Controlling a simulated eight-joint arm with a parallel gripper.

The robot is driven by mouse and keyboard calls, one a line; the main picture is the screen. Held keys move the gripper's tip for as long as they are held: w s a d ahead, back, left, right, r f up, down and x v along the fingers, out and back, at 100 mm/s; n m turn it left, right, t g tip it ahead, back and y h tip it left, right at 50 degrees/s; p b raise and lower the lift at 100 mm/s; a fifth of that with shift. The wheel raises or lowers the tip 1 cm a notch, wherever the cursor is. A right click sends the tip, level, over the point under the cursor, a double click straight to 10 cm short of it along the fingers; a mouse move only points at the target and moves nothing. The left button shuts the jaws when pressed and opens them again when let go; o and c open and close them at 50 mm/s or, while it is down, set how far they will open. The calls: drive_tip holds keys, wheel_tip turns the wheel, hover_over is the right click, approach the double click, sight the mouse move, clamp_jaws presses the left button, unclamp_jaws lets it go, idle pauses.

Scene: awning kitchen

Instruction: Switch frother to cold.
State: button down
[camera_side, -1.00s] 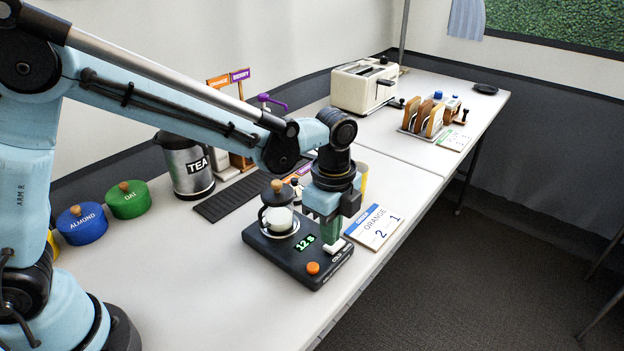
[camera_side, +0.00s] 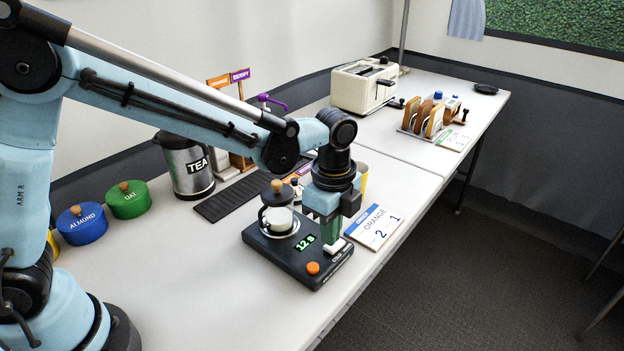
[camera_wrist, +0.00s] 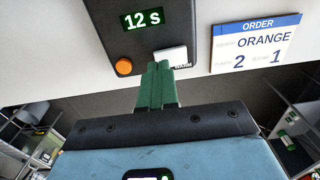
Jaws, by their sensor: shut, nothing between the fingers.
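The black frother base (camera_side: 272,246) stands on the white table in the side view, with a glass jug (camera_side: 278,212) on it. Its green display (camera_side: 306,242) reads 12 s, and an orange button (camera_side: 313,268) sits at its front corner. The white switch (camera_side: 336,248) is on the base's edge; in the wrist view the switch (camera_wrist: 172,55) shows with the label WARM beside it. My gripper (camera_side: 331,238) is shut and empty, pointing down at the switch. In the wrist view its green fingertips (camera_wrist: 160,68) are right at the switch; contact is hard to tell.
An order card (camera_side: 374,227) reading ORANGE 2 1 lies just right of the base. A TEA jug (camera_side: 186,165), blue and green canisters (camera_side: 128,199) and a dark drip mat (camera_side: 225,200) are behind and left. A toaster (camera_side: 364,87) stands farther back. The front left table is clear.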

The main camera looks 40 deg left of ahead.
sight(329, 247)
drive_tip(key=shift+f, duration=0.95)
idle(0.6)
drive_tip(key=shift+r, duration=1.05)
wheel_tip(329, 247, up, 10)
idle(4.7)
